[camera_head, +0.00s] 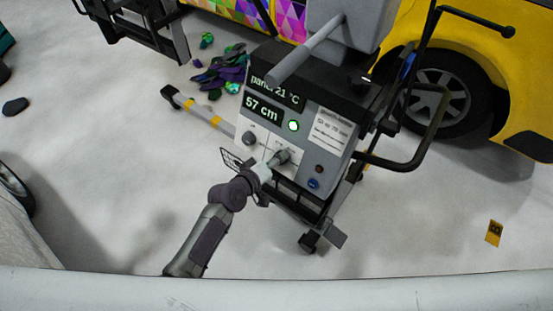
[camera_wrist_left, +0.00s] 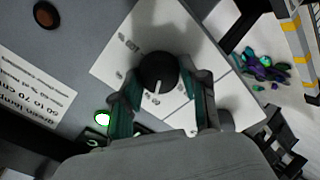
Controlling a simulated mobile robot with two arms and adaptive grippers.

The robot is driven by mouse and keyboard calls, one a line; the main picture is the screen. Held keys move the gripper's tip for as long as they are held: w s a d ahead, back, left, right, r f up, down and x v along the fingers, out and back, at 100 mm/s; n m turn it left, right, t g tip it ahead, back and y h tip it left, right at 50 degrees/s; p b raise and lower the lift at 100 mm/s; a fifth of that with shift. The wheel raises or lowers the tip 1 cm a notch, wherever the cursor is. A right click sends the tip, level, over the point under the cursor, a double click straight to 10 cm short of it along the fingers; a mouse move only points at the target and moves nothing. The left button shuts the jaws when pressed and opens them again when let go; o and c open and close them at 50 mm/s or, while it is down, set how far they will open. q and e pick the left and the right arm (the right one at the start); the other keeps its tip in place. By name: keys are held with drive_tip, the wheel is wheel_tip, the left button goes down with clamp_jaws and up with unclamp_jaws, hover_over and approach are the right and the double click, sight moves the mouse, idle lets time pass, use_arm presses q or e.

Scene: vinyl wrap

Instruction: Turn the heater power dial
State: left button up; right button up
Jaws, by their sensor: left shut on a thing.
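The heater's grey control box (camera_head: 330,160) stands on a wheeled stand, with displays reading "panel 21 °C" and "57 cm". My left gripper (camera_head: 280,159) reaches the lower middle of its front panel. In the left wrist view, the round black power dial (camera_wrist_left: 158,70) with a white pointer line sits on a white plate between the two fingers of my left gripper (camera_wrist_left: 162,95). The fingers are shut on the dial. In the head view the gripper mostly hides that dial. Another dark dial (camera_head: 249,139) is to its left. My right gripper is not in view.
A lit green button (camera_head: 294,126) and a blue button (camera_head: 313,183) are on the panel. A yellow car (camera_head: 480,60) stands behind the heater. Colourful scraps (camera_head: 225,72) lie on the floor at the back.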

use_arm(q)
drive_tip(key=o, duration=1.2)
drive_tip(key=shift+c, duration=0.2)
drive_tip(key=v, duration=1.2)
